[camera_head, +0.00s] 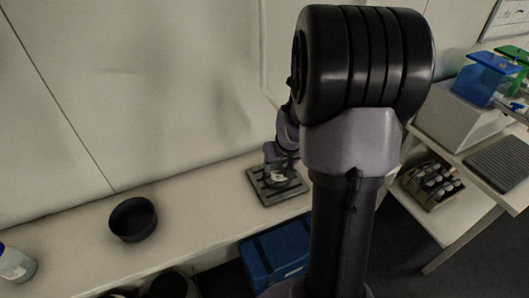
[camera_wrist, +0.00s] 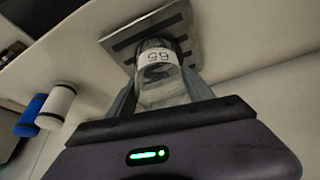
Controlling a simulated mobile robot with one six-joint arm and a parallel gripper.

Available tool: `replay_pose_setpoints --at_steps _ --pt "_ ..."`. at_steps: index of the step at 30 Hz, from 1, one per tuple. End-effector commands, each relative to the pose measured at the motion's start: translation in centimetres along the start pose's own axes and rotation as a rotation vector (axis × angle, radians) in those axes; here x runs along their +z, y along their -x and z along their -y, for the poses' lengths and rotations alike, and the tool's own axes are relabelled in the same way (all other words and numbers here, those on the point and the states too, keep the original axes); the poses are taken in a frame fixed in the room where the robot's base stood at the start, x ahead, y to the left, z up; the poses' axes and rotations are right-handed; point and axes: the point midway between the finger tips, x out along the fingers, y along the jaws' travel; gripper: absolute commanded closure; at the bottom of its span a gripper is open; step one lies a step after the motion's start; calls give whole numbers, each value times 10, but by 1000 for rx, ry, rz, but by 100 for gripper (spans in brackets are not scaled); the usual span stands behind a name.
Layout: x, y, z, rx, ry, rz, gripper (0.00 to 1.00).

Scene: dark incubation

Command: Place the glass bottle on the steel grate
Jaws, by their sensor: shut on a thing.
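The clear glass bottle (camera_wrist: 163,88) with a white marked label stands between the two fingers of my gripper (camera_wrist: 162,98) in the wrist view. My gripper is shut on it. The steel grate (camera_wrist: 122,42) is a grey slotted plate right behind the bottle's far end. In the head view the grate (camera_head: 263,191) lies on the long pale bench, and my gripper (camera_head: 279,167) is over it with the bottle (camera_head: 278,177) small and partly hidden. I cannot tell whether the bottle touches the grate.
A black bowl (camera_head: 133,220) sits on the bench to the left, with a bottle (camera_head: 16,264) at the far left. A blue box (camera_head: 274,262) is below the bench. A crate of small bottles (camera_head: 433,186) is on the right shelf. The bench between bowl and grate is clear.

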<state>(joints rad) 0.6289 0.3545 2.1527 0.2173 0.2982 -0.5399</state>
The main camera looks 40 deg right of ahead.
Motion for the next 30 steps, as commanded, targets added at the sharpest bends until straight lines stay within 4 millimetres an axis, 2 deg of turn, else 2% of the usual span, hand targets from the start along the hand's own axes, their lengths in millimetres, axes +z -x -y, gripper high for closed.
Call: replay_pose_setpoints --at_steps 4,16,17,19,27,30 --pt "-11 -24 1 -1 0 1 90" --pt "-11 -30 0 0 0 0 90" --pt "-11 -29 0 -1 0 0 34" --pt "-11 -28 0 -1 0 1 20" --pt "-11 -28 0 -1 0 1 18" --pt "-14 -22 0 0 0 1 18"
